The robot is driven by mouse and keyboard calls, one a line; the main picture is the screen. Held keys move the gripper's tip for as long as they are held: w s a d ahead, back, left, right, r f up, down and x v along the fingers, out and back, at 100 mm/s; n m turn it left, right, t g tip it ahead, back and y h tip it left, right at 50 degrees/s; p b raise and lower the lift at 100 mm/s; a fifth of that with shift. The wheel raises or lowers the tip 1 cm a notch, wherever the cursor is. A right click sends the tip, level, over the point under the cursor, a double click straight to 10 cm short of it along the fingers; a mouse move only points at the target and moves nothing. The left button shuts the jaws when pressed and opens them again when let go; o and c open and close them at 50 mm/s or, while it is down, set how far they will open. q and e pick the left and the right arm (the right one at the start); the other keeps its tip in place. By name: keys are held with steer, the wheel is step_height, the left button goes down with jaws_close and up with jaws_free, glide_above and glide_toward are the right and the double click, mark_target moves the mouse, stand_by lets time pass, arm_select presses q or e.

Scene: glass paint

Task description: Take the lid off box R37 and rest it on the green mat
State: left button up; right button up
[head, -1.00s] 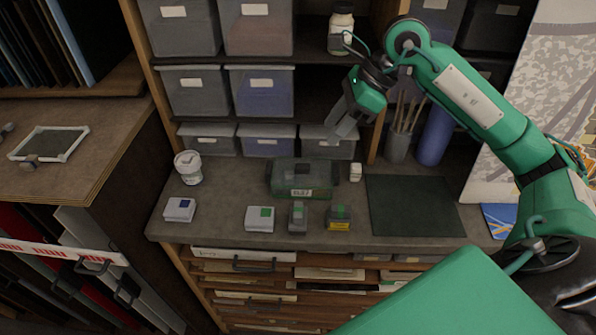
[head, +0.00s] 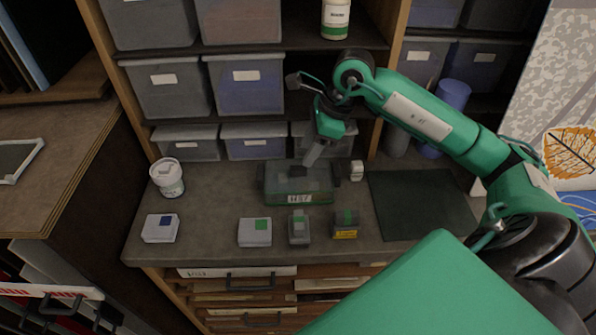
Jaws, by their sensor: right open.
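Box R37 (head: 299,197) is a translucent green box with a grey lid (head: 280,171), standing on the counter. The label is too blurred to read surely. The lid is on the box. My right gripper (head: 309,163) is open, pointing down at the right part of the lid; I cannot tell whether its fingers touch it. The dark green mat (head: 420,204) lies flat and bare on the counter to the right of the box. My left gripper is not in view.
Small boxes (head: 255,232) with coloured squares stand along the counter's front. A white tub (head: 167,177) stands at left and a small white jar (head: 356,170) right of the box. Grey bins (head: 245,84) fill shelves behind. A blue cylinder (head: 452,94) stands behind my right arm.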

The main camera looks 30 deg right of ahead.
mark_target(299, 168)
steer(key=shift+p+x, duration=0.55)
steer(key=shift+x, duration=0.25)
steer(key=p+x, duration=0.1)
steer(key=x, duration=0.2)
steer(key=shift+f+p, duration=0.1)
steer(key=shift+p, duration=0.25)
steer(key=shift+f, duration=0.45)
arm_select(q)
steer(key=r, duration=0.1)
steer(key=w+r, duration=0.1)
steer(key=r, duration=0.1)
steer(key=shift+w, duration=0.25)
arm_select(e)
jaws_close()
